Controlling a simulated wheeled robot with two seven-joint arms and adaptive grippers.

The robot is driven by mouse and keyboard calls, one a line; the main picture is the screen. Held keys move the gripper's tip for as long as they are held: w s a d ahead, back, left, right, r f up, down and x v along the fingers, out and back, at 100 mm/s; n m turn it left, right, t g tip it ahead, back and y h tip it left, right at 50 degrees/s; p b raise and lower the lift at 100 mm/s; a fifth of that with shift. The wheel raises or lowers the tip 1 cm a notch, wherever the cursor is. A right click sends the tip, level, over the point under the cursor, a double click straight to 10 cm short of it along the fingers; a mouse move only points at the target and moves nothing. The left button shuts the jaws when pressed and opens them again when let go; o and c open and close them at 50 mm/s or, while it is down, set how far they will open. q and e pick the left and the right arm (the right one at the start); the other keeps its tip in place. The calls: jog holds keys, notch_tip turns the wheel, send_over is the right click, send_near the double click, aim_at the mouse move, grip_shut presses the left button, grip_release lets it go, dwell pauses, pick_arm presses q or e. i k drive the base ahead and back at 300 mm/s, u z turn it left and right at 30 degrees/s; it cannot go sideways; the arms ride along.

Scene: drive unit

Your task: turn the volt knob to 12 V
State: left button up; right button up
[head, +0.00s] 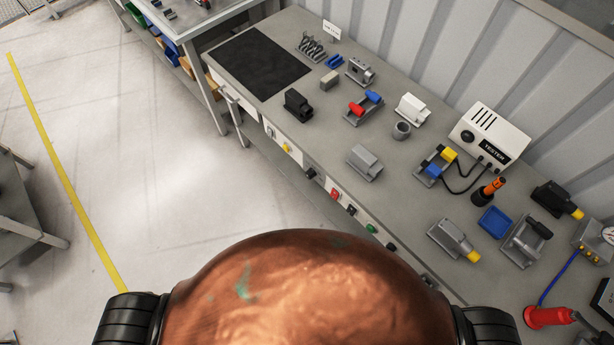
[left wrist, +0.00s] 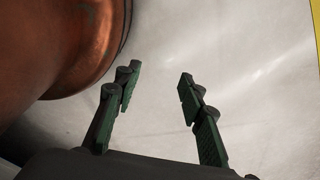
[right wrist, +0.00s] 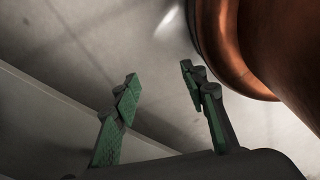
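Several small controls sit on the bench's front panel, among them a round black knob (head: 310,172). The white tester box (head: 492,135) on the bench top also has a round black knob (head: 467,136). No volt label or scale is legible, so I cannot tell which is the volt knob or its setting. My left gripper (left wrist: 160,75) is open and empty above the floor, beside my copper-coloured body. My right gripper (right wrist: 159,74) is open and empty, with a pale edge beyond it at the left. Neither gripper shows in the head view.
The grey bench (head: 318,125) runs diagonally to the right against a corrugated wall, carrying several fixtures and parts. A black mat (head: 260,63) lies at its far end. A red-handled tool (head: 549,317) is at the near right. The floor (head: 170,150) on the left is clear.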

aim_at(310, 174)
jog(key=z, duration=1.95)
jog(key=k, duration=1.35)
jog(key=u, duration=2.05)
jog(key=i, duration=0.5)
jog(key=u, duration=0.05)
